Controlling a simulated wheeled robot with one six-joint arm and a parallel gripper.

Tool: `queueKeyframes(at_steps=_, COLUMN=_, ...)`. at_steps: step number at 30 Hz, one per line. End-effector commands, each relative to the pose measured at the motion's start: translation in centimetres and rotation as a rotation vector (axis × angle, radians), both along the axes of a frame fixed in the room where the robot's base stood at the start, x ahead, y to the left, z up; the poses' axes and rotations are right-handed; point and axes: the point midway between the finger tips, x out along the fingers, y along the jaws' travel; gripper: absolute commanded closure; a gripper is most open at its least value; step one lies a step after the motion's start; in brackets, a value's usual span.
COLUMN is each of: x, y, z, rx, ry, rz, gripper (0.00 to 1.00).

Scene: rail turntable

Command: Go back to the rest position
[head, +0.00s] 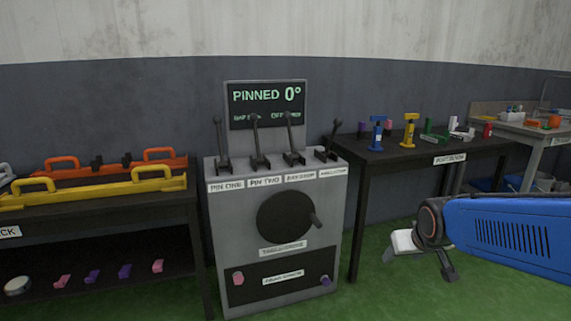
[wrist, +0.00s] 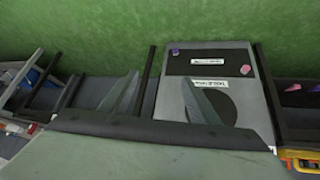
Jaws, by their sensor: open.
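My gripper (wrist: 160,80) shows in the wrist view as two grey fingers spread well apart, with nothing between them. In the head view my gripper (head: 420,262) is at the end of my blue arm at the right, over the green floor, in front of the right-hand table and apart from it. The grey control console (head: 223,260) stands left of it. Its display reads "PINNED 0°". Several dark levers (head: 256,140) rise from its top, and a round black wheel (head: 285,218) is on its front. The wrist view shows the console (wrist: 172,100) tilted, beyond the fingers.
A dark table (head: 385,158) at the right bears blue, yellow and green tools. A dark rack (head: 90,205) at the left holds orange and yellow handled bars (head: 110,187), with small pink and purple pieces below. Green floor (head: 385,290) is clear in front of the right-hand table.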

Motion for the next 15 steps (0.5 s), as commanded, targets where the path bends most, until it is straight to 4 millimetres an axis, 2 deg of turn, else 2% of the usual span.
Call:
queueKeyframes(at_steps=1, x=-1.7, y=0.1, z=0.4, rx=0.004, ry=0.009, rz=-0.003, gripper=0.44)
queueKeyframes(at_steps=6, x=-7.4, y=0.6, z=0.9, rx=0.019, ry=0.063, rz=-0.01, gripper=0.44)
queueKeyframes(at_steps=15, x=-17.1, y=1.5, z=0.6, rx=0.049, ry=0.157, rz=-0.013, gripper=0.44)
